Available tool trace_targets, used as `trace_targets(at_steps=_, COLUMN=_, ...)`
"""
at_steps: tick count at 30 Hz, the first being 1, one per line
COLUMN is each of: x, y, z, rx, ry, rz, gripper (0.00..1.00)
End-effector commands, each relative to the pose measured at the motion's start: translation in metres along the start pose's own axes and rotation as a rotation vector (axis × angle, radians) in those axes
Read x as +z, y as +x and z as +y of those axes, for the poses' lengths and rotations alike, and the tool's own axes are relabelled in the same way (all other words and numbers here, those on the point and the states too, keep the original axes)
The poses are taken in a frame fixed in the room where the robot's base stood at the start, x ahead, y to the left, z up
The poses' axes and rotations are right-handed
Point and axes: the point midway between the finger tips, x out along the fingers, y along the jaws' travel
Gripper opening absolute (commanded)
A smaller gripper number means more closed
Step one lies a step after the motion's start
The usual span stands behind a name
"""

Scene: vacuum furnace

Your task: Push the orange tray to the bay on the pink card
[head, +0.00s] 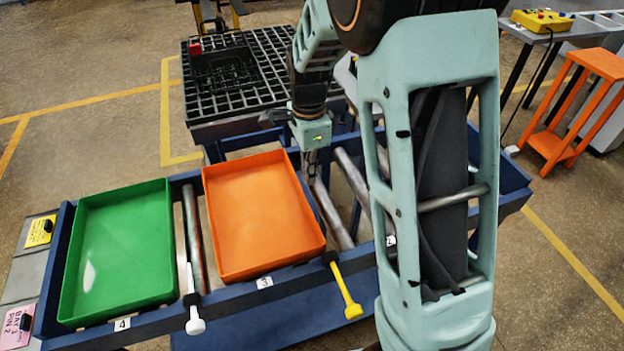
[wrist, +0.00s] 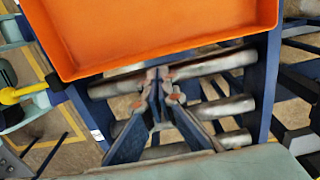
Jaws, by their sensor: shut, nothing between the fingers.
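The orange tray (head: 262,215) is empty and lies on the roller conveyor behind the label 3 (head: 264,282). It also shows at the top of the wrist view (wrist: 170,30). The pink card (head: 20,325) is at the lower left, partly cut off by the picture edge; its small print seems to read BAY 3, PIN 2. My gripper (head: 310,163) is shut and empty, pointing down at the tray's right side near its far corner. In the wrist view the fingertips (wrist: 163,78) are close to the tray's edge; I cannot tell whether they touch it.
A green tray (head: 120,250) lies left of the orange one, behind label 4 (head: 122,324). A white-handled pin (head: 193,312) and a yellow-handled pin (head: 347,292) are on the front rail. Bare rollers (head: 333,215) lie right of the orange tray. A black grid table (head: 235,75) stands behind.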

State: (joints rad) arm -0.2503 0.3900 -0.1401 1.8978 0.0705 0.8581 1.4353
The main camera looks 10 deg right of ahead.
Motion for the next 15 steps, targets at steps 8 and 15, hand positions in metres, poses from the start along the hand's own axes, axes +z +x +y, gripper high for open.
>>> trace_targets(at_steps=8, x=0.0, y=0.053, z=0.002, rx=0.006, ry=0.001, rz=0.0, gripper=0.0)
trace_targets(at_steps=15, x=0.0, y=0.079, z=0.001, rx=0.002, ry=0.001, rz=0.0, gripper=0.0)
